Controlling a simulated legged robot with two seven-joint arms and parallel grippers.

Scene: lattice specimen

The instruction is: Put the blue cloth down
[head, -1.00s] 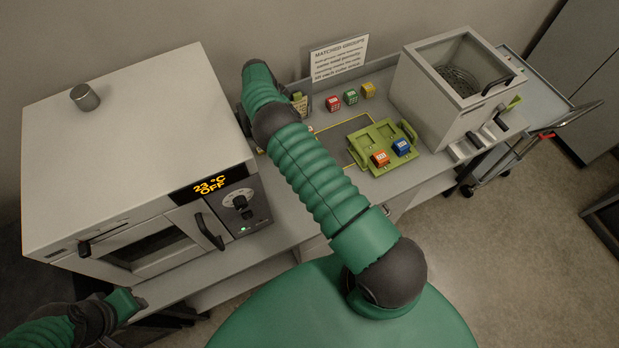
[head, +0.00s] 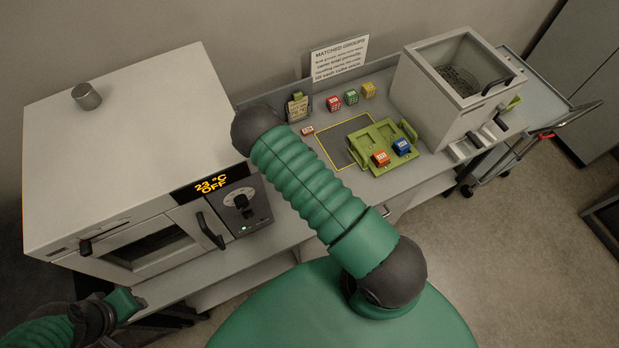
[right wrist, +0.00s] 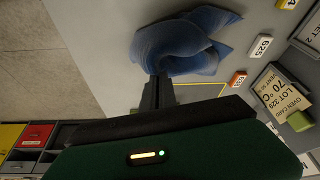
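The blue cloth (right wrist: 185,42) is bunched up in the right wrist view, over or on the grey bench top; I cannot tell whether it touches the bench. My right gripper (right wrist: 158,92) has its dark fingers together at the cloth's lower edge, apparently shut on it. In the head view the cloth and my right gripper are hidden behind my right arm. My left gripper (head: 128,302) is low at the left, in front of the oven and away from the cloth; its fingers are too unclear to read.
A grey oven (head: 120,150) reading 23 °C OFF stands left. Several coloured blocks, an oven card (head: 297,108) and a sign (head: 339,58) stand behind. A grey open-topped box (head: 440,115) stands right.

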